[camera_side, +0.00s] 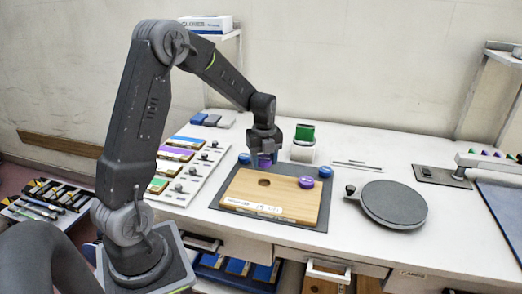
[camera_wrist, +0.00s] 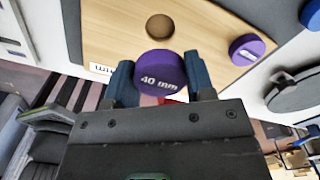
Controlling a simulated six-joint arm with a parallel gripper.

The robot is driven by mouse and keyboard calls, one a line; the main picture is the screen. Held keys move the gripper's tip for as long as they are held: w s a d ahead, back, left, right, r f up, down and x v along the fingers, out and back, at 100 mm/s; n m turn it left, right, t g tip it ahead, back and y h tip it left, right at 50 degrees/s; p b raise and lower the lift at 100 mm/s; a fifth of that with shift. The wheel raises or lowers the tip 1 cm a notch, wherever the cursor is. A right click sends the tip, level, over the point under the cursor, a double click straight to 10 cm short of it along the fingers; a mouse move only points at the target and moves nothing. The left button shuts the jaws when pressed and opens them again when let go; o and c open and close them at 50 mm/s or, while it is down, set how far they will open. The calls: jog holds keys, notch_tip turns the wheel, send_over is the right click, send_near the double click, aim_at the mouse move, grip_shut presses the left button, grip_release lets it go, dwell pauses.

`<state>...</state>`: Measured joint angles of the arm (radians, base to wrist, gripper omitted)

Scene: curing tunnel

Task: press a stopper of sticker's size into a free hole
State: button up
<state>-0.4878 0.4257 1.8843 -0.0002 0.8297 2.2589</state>
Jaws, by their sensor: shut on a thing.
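My gripper (camera_side: 264,153) is shut on a purple stopper (camera_wrist: 160,75) marked "40 mm"; the stopper also shows below the jaws in the side view (camera_side: 265,163). The wooden board (camera_side: 245,191) lies on a dark mat. It has an open round hole (camera_side: 264,182), also in the wrist view (camera_wrist: 160,27). The held stopper is above the board's far side, behind the hole and apart from it. Another purple stopper (camera_side: 306,182) sits at the board's right; whether it fills a hole I cannot tell. A white sticker (camera_side: 252,208) is on the board's front edge, its print too small to read.
Blue stoppers stand at the mat's left (camera_side: 244,158) and right (camera_side: 326,172). A white holder with a green top (camera_side: 304,145) stands behind. A dark round turntable (camera_side: 394,204) is at right. A rack of knobs and coloured boxes (camera_side: 190,165) is at left.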

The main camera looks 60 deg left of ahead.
aim_at(264, 185)
jog(key=shift+f, duration=3)
jog(key=shift+f, duration=0.4)
jog(key=o, duration=1.4)
jog(key=shift+o, duration=0.2)
jog(key=shift+r, duration=0.1)
jog(key=shift+r, duration=3.4)
